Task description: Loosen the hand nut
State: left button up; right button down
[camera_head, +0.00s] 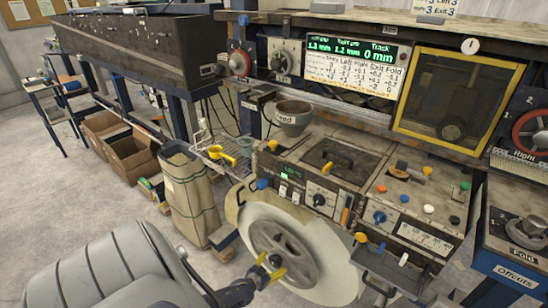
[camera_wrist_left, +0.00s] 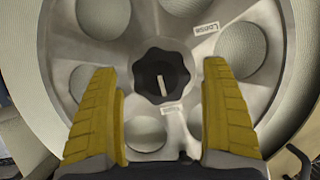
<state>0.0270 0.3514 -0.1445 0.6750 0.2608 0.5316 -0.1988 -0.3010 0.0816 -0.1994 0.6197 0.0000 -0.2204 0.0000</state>
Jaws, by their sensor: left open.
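The hand nut is a black lobed knob (camera_wrist_left: 162,76) with a pale line across its face. It sits at the centre of a grey metal reel hub (camera_wrist_left: 205,90) with round holes, seen in the left wrist view. The reel (camera_head: 275,238) with its wide pale tape roll also shows in the head view, low in the middle. My left gripper (camera_head: 270,266) has yellow fingers and is open in front of the hub. In the left wrist view its fingers (camera_wrist_left: 161,95) stand apart on either side of the nut, with nothing between them gripped. My right gripper is not in view.
A machine panel with knobs and a yellow-handled hatch (camera_head: 335,160) stands behind the reel. A paper sack (camera_head: 190,200) and cardboard boxes (camera_head: 130,152) stand on the floor at left. A wire basket (camera_head: 222,150) hangs beside the panel. Open floor lies at left.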

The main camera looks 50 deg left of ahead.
pick_arm(q)
jog(key=shift+w+a+f, duration=0.1)
jog(key=shift+w, duration=0.25)
jog(key=shift+c, duration=0.3)
jog(key=c, duration=1.2)
jog(key=shift+n+h, duration=1.4)
jog(key=shift+n, duration=0.5)
jog(key=o, duration=1.3)
jog(key=shift+c, duration=0.2)
